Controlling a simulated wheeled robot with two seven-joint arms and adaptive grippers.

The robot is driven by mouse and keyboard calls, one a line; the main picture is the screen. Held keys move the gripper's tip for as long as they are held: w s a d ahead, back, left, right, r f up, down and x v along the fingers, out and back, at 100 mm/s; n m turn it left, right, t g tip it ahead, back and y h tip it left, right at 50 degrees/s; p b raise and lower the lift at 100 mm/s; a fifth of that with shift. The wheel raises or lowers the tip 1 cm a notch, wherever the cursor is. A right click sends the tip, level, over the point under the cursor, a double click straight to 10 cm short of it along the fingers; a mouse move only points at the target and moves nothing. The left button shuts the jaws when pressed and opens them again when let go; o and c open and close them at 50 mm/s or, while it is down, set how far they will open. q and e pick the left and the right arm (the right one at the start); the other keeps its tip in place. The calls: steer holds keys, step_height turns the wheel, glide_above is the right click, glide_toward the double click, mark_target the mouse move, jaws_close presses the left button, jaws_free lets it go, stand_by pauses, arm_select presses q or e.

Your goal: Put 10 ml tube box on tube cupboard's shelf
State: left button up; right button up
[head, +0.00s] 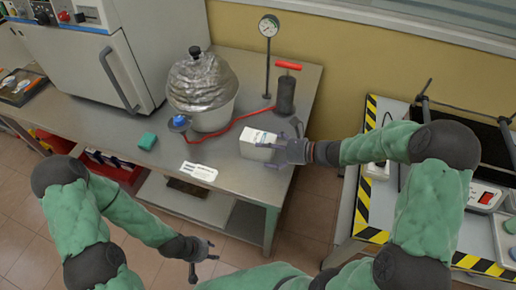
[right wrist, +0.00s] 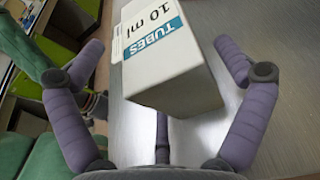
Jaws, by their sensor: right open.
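The 10 ml tube box (head: 259,146) is a small white carton on the grey metal table, near its front right corner. In the right wrist view the box (right wrist: 168,70) shows a blue "TUBES" label and "10 ml" on top. My right gripper (head: 286,148) reaches in from the right at the box. No tube cupboard is recognisable in these views.
A foil-covered pot (head: 203,90), a hand pump (head: 286,92) with red hose and a gauge (head: 268,27) stand behind the box. A striped-edge bench (head: 362,212) stands right across a floor gap.

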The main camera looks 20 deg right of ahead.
steer(key=shift+x, duration=1.15)
steer(key=c, duration=1.4)
steer(key=shift+r, duration=0.2)
